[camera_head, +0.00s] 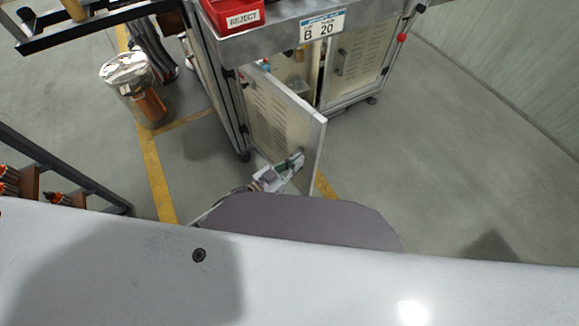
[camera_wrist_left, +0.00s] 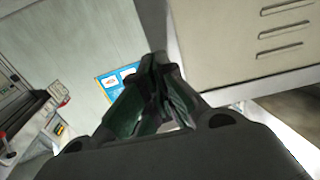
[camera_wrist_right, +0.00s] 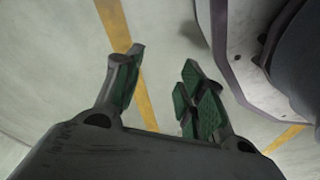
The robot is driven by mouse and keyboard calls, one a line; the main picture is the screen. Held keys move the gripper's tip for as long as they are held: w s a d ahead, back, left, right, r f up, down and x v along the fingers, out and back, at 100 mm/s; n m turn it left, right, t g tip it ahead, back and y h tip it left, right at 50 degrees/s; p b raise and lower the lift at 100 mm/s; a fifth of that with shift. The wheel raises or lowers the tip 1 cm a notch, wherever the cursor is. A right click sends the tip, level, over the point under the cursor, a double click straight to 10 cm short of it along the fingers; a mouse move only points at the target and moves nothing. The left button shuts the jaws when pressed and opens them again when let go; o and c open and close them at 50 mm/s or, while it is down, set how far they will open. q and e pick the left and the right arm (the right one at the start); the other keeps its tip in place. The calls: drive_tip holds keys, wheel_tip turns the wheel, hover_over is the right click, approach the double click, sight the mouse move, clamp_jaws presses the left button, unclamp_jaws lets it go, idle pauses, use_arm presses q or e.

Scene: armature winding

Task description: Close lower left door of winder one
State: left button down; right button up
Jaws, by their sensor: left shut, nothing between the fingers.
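The lower left door (camera_head: 283,115) of the winder cabinet stands ajar, swung out toward me, in the head view. It is a pale panel with louver slots. My left gripper (camera_head: 291,165) is at the low outer part of this door, close to its free edge. In the left wrist view the shut left fingers (camera_wrist_left: 157,72) point at the edge of a louvered panel (camera_wrist_left: 245,45); I cannot tell whether they touch it. My right gripper (camera_wrist_right: 158,85) is open and empty above the floor in the right wrist view, and is hidden in the head view.
The neighbouring louvered door (camera_head: 352,62) looks shut. A red reject bin (camera_head: 232,14) sits on the winder's top. A metal drum (camera_head: 127,72) and a copper-coloured cylinder (camera_head: 150,108) stand left of the cabinet. Open floor (camera_head: 440,150) lies to the right.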

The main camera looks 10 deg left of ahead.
sight(315, 148)
use_arm(q)
drive_tip(key=x, duration=0.4)
drive_tip(key=shift+w+d+b, duration=0.35)
drive_tip(key=shift+w, duration=0.05)
drive_tip(key=shift+w+d, duration=0.15)
use_arm(e)
drive_tip(key=shift+w+a+r, duration=0.2)
drive_tip(key=shift+w+r, duration=0.05)
drive_tip(key=shift+r, duration=0.25)
drive_tip(key=shift+w+a+r, duration=0.2)
drive_tip(key=shift+w+r, duration=0.05)
drive_tip(key=shift+r, duration=0.25)
drive_tip(key=shift+s, duration=0.1)
drive_tip(key=shift+d, duration=0.1)
